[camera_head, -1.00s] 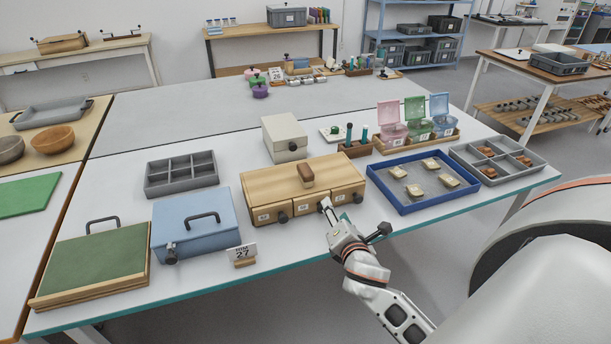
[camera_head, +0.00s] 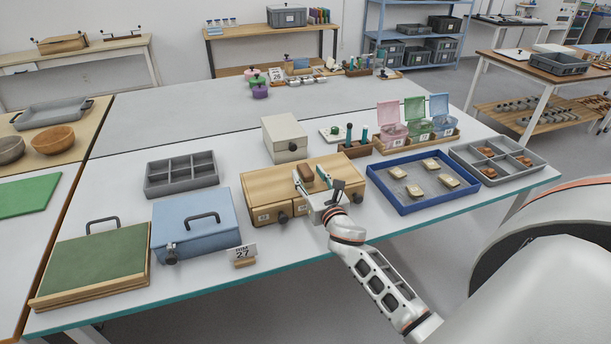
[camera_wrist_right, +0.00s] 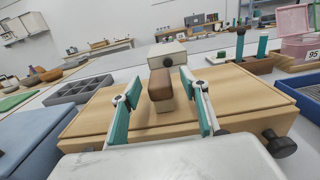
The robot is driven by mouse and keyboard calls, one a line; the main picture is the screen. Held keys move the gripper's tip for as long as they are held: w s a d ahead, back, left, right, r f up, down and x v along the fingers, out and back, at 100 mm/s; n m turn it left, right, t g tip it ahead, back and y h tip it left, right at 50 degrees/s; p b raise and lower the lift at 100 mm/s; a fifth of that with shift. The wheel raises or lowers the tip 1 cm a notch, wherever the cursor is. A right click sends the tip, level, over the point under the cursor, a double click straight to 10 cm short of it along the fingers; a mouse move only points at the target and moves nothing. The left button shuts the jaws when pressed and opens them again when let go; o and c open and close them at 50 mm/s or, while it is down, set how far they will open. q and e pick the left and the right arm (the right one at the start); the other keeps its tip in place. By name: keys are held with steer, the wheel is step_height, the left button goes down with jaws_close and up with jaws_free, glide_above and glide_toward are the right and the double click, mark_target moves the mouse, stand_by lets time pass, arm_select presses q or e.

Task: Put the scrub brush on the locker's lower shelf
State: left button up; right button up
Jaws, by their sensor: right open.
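The scrub brush, a brown block with a paler lower part (camera_head: 306,172), lies on top of a wooden drawer chest (camera_head: 262,184). In the right wrist view the brush (camera_wrist_right: 160,86) stands between the two teal-padded fingers. My right gripper (camera_head: 311,176) is open at the brush, with a finger on each side; I see gaps between fingers and brush in the right wrist view (camera_wrist_right: 160,92). A closed cream box with a dark knob (camera_head: 284,134) stands behind the chest and may be the locker. No shelf inside it shows. My left gripper is not in view.
A blue tray (camera_head: 403,210) with several pale pieces lies right of the chest. A blue lidded box (camera_head: 190,222) and a grey divided tray (camera_head: 182,174) are on the left. A wooden rack with green-handled tools (camera_head: 355,149) stands behind.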

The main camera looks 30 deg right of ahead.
mark_target(305, 169)
steer(key=shift+x, duration=1.55)
steer(key=shift+c, duration=0.3)
steer(key=c, duration=1.1)
steer(key=shift+c, duration=0.2)
